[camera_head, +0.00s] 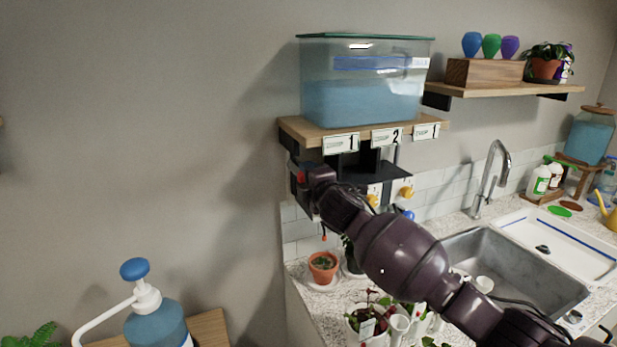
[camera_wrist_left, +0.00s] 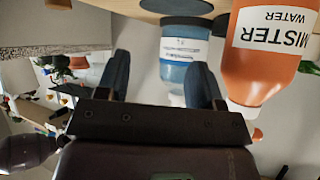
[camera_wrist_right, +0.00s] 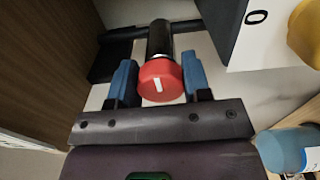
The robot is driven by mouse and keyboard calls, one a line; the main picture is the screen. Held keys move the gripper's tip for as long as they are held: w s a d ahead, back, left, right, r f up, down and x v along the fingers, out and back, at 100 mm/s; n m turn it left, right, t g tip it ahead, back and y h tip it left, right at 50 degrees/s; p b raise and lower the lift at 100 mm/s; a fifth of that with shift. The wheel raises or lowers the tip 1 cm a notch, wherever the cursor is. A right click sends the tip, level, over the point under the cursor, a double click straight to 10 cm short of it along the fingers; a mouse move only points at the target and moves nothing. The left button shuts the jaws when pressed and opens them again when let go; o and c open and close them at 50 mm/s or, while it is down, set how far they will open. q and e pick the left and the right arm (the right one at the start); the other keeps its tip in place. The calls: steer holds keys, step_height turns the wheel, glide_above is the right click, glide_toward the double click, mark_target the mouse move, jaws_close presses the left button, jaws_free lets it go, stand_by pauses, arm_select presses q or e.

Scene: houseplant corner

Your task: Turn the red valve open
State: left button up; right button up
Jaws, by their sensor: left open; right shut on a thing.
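The red valve (camera_wrist_right: 160,82) is a round red knob with a short white mark, on the end of a black stem. In the right wrist view it sits between the blue fingers of my right gripper (camera_wrist_right: 159,76), which is shut on it. The white mark stands nearly upright in that view. In the head view only a bit of red (camera_head: 301,177) shows beside my right gripper (camera_head: 311,180), under the shelf; my wrist hides the rest. My left gripper (camera_wrist_left: 161,72) is open and empty in its wrist view, and out of the head view.
A clear tank of blue water (camera_head: 362,98) stands on a wooden shelf (camera_head: 292,127) above the valve. Yellow knobs (camera_head: 406,192) and a blue knob (camera_head: 408,215) are close by. Below are potted plants (camera_head: 323,266) and a sink (camera_head: 510,268). An orange mister bottle (camera_wrist_left: 262,75) is beside my left fingers.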

steer(key=shift+m, duration=0.3)
steer(key=o, duration=0.9)
steer(key=shift+s+d, duration=0.1)
steer(key=shift+s, duration=0.05)
steer(key=b+v, duration=0.1)
steer(key=v, duration=0.9)
steer(key=shift+s, duration=0.3)
steer(key=shift+f, duration=0.1)
